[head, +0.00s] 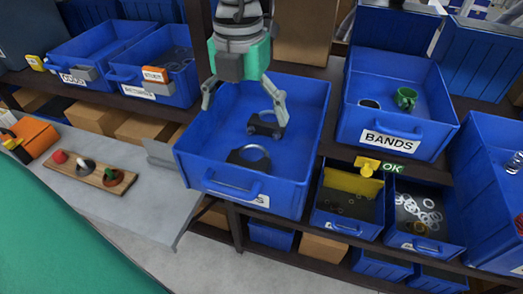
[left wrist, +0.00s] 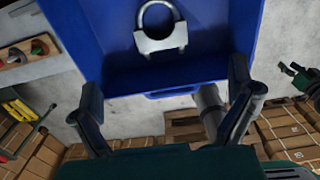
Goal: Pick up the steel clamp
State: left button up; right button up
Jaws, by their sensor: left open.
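The rear clamp (head: 265,130) is close to the right finger of my left gripper (head: 246,112). The front clamp (head: 250,158) lies nearer the bin's handle. My left gripper is open and empty, pointing down over the bin. The left wrist view shows one silver clamp (left wrist: 160,38) beyond the spread fingers, apart from them. A dark gripper, apparently my right one (left wrist: 299,76), shows small at the right edge there.
A wooden board (head: 95,174) with small parts lies on the grey bench at left. The bin walls enclose the clamps.

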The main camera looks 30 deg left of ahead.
aim_at(247, 160)
pick_arm(q)
jog(key=f, duration=0.1)
jog(key=s+f, duration=0.1)
jog(key=f, duration=0.1)
jog(key=shift+a+f, duration=0.15)
jog(key=shift+f, duration=0.1)
jog(key=f, duration=0.2)
jog(key=w+f, duration=0.1)
jog(key=f, duration=0.1)
jog(key=shift+a, duration=0.25)
jog(key=f, duration=0.2)
jog(key=d+f, duration=0.1)
jog(key=f, duration=0.1)
jog(key=shift+f+b, duration=0.25)
jog(key=shift+b, duration=0.05)
jog(key=shift+w+d+f, duration=0.1)
jog(key=shift+w+f, duration=0.05)
jog(key=shift+f, duration=0.3)
jog(key=shift+a, duration=0.2)
jog(key=c, duration=1.4)
